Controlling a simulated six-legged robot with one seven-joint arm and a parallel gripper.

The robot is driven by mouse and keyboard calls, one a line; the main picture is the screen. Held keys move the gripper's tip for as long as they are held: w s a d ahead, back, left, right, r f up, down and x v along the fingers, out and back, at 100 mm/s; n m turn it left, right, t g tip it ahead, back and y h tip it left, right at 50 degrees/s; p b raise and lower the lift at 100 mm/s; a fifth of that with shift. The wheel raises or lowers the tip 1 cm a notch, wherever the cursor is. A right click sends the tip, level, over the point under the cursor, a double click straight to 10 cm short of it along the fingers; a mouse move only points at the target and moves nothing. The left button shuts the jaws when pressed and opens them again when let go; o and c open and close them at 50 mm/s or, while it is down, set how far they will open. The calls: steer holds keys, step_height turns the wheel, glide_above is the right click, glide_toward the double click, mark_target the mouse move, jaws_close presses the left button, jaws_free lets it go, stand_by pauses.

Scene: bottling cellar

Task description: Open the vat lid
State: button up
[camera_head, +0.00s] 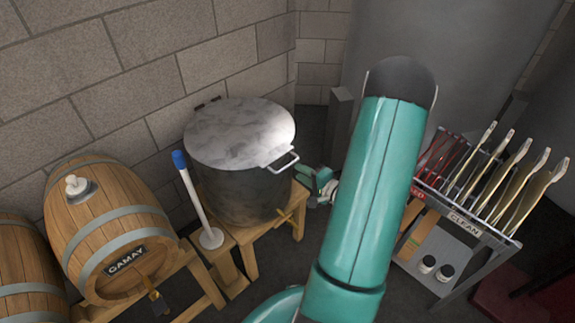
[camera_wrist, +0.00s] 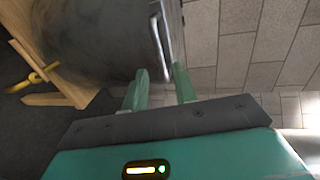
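The vat (camera_head: 238,192) is a dark metal pot on a wooden stand. Its pale, mottled round lid (camera_head: 235,130) lies flat on top, closed. A light metal loop handle (camera_head: 283,162) sticks out from the lid's near right edge, and a dark hinge (camera_head: 208,103) sits at the back. My gripper (camera_head: 318,187) is right of the vat, lower than the handle and partly hidden by my arm. In the wrist view my two green fingers (camera_wrist: 160,78) are apart and empty. The handle (camera_wrist: 161,48) shows just beyond the gap between them, beside the vat wall (camera_wrist: 90,35).
A barrel marked GAMAY (camera_head: 120,220) and a blue-topped white rod (camera_head: 195,200) stand left of the vat. A yellow tap (camera_head: 285,216) projects from the vat low down. A rack marked CLEAN (camera_head: 465,224) stands at the right. Block walls (camera_head: 150,60) rise behind.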

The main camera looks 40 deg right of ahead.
mark_target(288, 165)
steer(key=x, duration=0.7)
steer(key=shift+c, duration=0.5)
jaws_close()
